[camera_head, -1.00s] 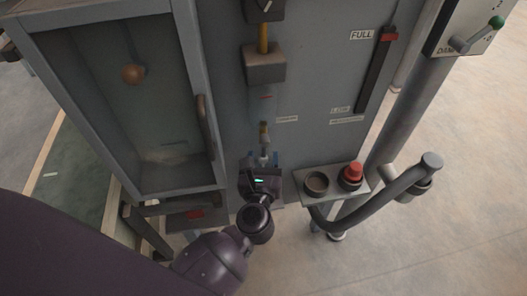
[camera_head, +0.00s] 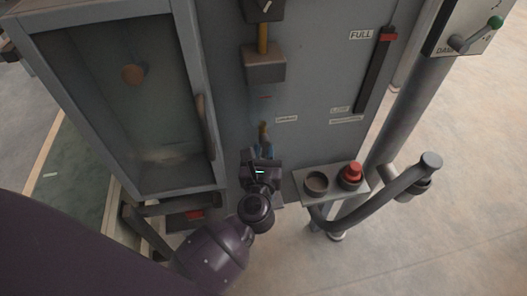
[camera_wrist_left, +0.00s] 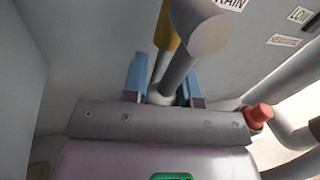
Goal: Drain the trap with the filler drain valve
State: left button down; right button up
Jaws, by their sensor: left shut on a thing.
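The drain valve shows on the grey cabinet front in the head view as a short brass-coloured piece (camera_head: 264,130) beside a small label. My left gripper (camera_head: 264,152) is right below it and hides its lower part. In the left wrist view, a grey round-ended lever (camera_wrist_left: 182,65) runs down between the blue fingers of my left gripper (camera_wrist_left: 163,88), which is shut on it. A yellow stem (camera_wrist_left: 166,32) shows behind the lever. A faint red mark (camera_head: 265,97) sits above the valve, below a grey block (camera_head: 265,66); I cannot clearly make out the trap. My right gripper is not in view.
A glazed door (camera_head: 165,100) with a handle (camera_head: 206,128) is left of the valve. A small shelf with a red button (camera_head: 353,171) and a dark round button (camera_head: 316,183) juts out to the right, near a bent grey pipe (camera_head: 385,195). A level gauge (camera_head: 377,70) is upper right.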

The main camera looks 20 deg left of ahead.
pick_arm(q)
jog(key=shift+s+a+r+m+p, duration=0.15)
jog(key=shift+r+m+p, duration=0.35)
jog(key=shift+p, duration=0.55)
jog(key=shift+a+p, duration=0.2)
jog(key=shift+p, duration=0.2)
jog(key=shift+s+a+f+m+g+p, duration=0.15)
jog(key=shift+m+g+p, duration=0.15)
jog(key=shift+m+p, duration=0.35)
jog(key=shift+s+a+f, duration=0.1)
jog(key=shift+f, duration=0.05)
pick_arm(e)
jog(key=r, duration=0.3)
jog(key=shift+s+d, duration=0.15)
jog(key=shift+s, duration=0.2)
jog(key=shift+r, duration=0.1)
pick_arm(q)
jog(key=c, duration=0.9)
grip_release()
jog(key=shift+f, duration=0.1)
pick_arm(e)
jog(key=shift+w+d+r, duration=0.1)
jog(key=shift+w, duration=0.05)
